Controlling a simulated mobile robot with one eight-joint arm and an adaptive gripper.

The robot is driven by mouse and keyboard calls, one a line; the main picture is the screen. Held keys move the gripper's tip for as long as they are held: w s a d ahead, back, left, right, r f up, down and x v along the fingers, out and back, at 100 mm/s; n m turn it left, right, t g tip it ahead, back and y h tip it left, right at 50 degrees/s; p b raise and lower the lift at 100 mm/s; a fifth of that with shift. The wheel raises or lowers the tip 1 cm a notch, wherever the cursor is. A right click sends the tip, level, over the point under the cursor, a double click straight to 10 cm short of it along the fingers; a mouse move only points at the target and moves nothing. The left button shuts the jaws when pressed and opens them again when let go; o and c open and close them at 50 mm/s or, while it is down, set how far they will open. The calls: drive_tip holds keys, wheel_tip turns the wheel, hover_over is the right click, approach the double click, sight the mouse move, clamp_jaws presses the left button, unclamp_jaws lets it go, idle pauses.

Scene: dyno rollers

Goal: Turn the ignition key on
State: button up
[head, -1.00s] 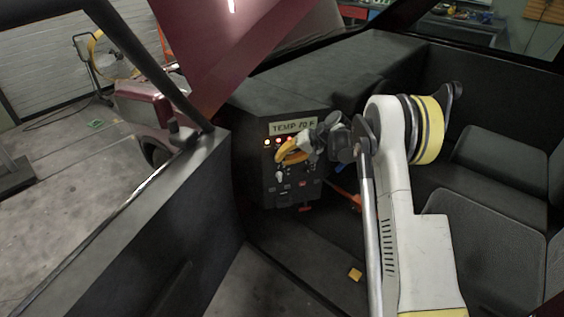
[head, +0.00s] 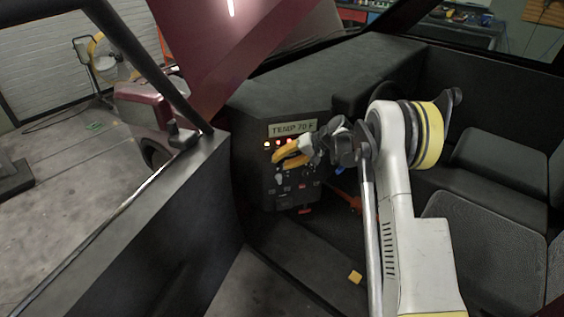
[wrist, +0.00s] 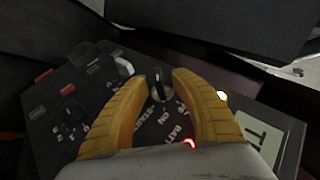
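The ignition key switch (wrist: 158,88) is a dark knob with a pale edge on the black control panel (wrist: 75,130). It shows in the wrist view between the tips of my two yellow fingers, with a gap on each side. White lettering, including BATT and START, is printed around it. My gripper (wrist: 158,78) is open, its fingers straddling the switch. In the head view, my gripper (head: 276,160) is in front of the panel, below the TEMP 70 F display (head: 292,128). It hides the switch there, and I cannot tell whether it touches the panel.
Lit indicator lamps (head: 279,143) sit just under the display. Other switches (head: 283,190) are lower on the panel. The car door (head: 130,235) is at left, seats (head: 485,235) at right. A small yellow block (head: 355,276) lies on the floor.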

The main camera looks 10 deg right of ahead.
drive_tip(key=v, duration=1.2)
drive_tip(key=s+a+r+h, duration=0.2)
drive_tip(key=s+a+r, duration=0.3)
drive_tip(key=s, duration=0.4)
drive_tip(key=s+a+r+h, duration=0.3)
drive_tip(key=s+r, duration=0.5)
drive_tip(key=s+f+t+h, duration=0.1)
drive_tip(key=s, duration=0.9)
drive_tip(key=s+f+n+t+h, duration=0.1)
drive_tip(key=s+f+h, duration=0.1)
drive_tip(key=s, duration=0.8)
drive_tip(key=shift+s+a+n+h, duration=0.3)
drive_tip(key=shift+s, duration=0.1)
drive_tip(key=shift+o, duration=0.3)
